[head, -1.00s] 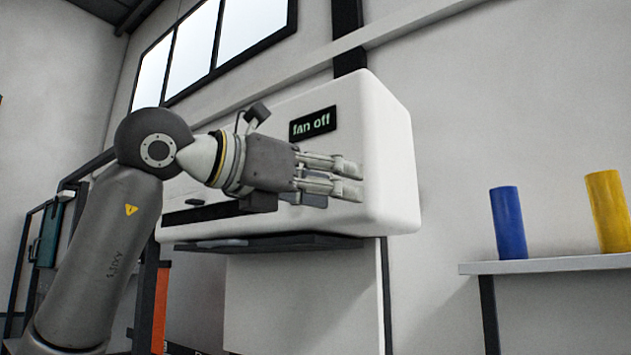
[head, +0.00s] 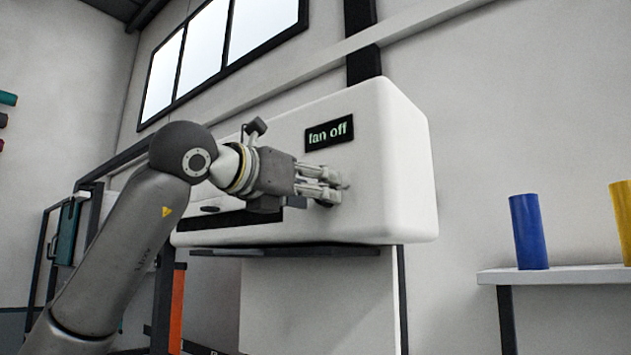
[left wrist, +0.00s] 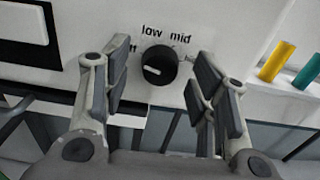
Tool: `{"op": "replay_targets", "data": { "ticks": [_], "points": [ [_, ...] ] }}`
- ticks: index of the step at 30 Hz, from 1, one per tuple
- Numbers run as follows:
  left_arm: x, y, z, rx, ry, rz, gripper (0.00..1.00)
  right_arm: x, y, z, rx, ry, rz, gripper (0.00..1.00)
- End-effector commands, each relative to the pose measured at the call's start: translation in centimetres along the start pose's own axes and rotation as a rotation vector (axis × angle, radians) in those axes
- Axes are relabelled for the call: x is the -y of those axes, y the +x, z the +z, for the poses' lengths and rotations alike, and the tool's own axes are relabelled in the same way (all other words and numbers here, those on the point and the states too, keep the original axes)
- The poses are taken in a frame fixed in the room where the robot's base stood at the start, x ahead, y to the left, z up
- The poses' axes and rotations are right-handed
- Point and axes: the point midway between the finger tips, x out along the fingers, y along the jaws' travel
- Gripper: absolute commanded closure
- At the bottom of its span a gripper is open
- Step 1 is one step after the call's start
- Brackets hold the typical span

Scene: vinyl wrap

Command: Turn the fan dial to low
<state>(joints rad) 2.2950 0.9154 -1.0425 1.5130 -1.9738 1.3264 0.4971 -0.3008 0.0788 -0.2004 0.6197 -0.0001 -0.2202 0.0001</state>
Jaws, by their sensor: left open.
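The fan dial (left wrist: 159,65) is a round black knob with a white pointer mark, on the white machine front in the left wrist view. The words low and mid stand above it; the labels at its sides are partly hidden by my fingers. The pointer aims left, toward the partly covered label. A display (head: 329,133) on the white machine (head: 395,170) reads "fan off" in the head view. My left gripper (head: 342,190) is open in front of the machine, below the display. In the left wrist view its fingers (left wrist: 157,82) stand either side of the dial, apparently not touching it.
A wall shelf (head: 560,274) at the right holds a blue cylinder (head: 528,232) and a yellow cylinder (head: 622,220). A dark ledge (head: 290,251) juts out under the machine. The wall between machine and shelf is clear.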

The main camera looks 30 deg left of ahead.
Motion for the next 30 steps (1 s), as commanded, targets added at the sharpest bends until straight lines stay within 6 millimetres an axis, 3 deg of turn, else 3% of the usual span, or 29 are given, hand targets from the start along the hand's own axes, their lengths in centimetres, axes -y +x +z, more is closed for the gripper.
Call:
{"op": "replay_targets", "data": {
  "ticks": [12, 22, 30],
  "points": [
    [0.04, 0.93, -0.09, -0.001, 0.000, -0.001, 0.48, -0.02, -0.32, -0.09, -0.001, 0.000, 0.000, 0.81],
    [0.05, 0.90, -0.07, 0.000, 0.000, -0.001, 0.90, -0.04, -0.32, -0.12, -0.001, 0.001, 0.001, 0.81],
    [0.07, 0.90, -0.03, 0.000, 0.024, -0.002, 0.92, -0.06, -0.37, -0.14, -0.002, 0.001, 0.001, 0.81]
  ]
}}
